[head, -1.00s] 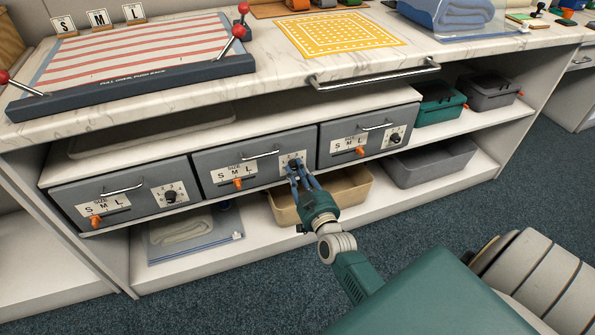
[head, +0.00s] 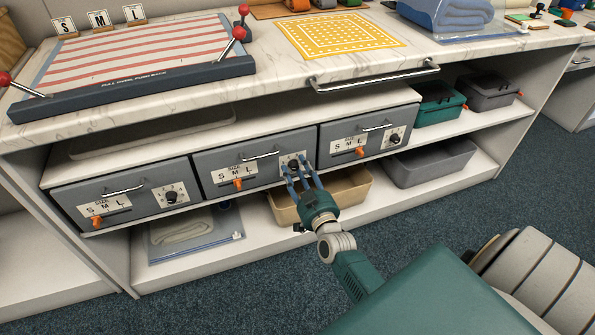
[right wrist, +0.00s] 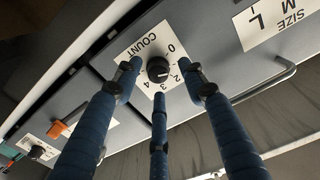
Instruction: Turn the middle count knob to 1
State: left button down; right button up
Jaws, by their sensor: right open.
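The middle drawer (head: 218,160) has a black count knob (head: 293,164) on a white plate near its right end. In the right wrist view the knob (right wrist: 158,68) sits on the dial plate marked COUNT (right wrist: 136,46), with 0, 2, 3 and 4 readable. The 1 does not show and appears hidden by a finger. A small pale mark shows on the knob, but I cannot tell its number for sure. My right gripper (head: 298,176) is open, its three blue fingers spread around the knob with gaps to it. My left gripper is not in view.
Similar drawers stand left (head: 130,200) and right (head: 350,152), each with a knob and an orange slider. A tan bin (head: 335,200) sits below my right gripper. The counter edge with a metal rail (head: 375,80) overhangs above.

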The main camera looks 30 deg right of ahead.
jog(key=shift+s+a+f, duration=0.1)
jog(key=shift+s+a, duration=0.05)
jog(key=shift+s, duration=0.3)
jog(key=v, duration=1.1)
